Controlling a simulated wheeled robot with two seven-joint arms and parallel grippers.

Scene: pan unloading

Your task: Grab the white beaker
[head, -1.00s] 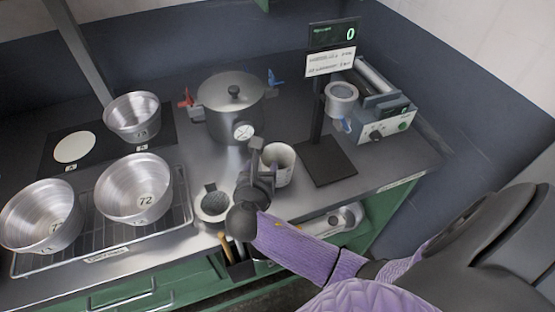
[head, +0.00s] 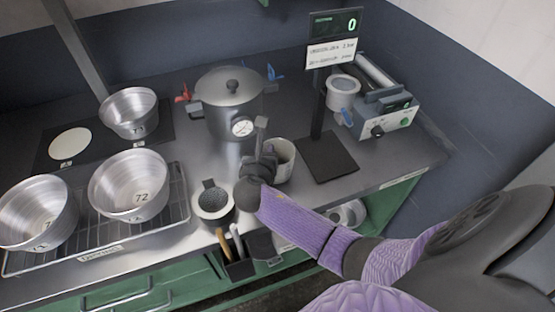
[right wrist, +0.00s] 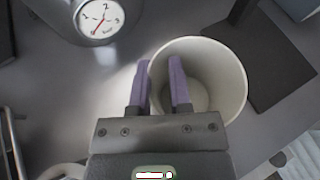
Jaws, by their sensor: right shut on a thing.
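The white beaker (head: 285,163) stands upright on the dark worktop, right of the pressure pot, and is partly hidden behind my right gripper (head: 263,150) in the head view. In the right wrist view I look down into the open beaker (right wrist: 232,85). My right gripper (right wrist: 161,85) has one purple finger inside the beaker and the other outside its left wall, with the rim between them. It is shut on that wall. My left gripper is not in view.
The lidded steel pot (head: 230,105) with a gauge stands close behind the gripper. A display stand (head: 326,158) is right of the beaker. A small dark-rimmed cup (head: 213,203) is at front left. Steel pans (head: 130,187) stand on the left, some on a wire rack.

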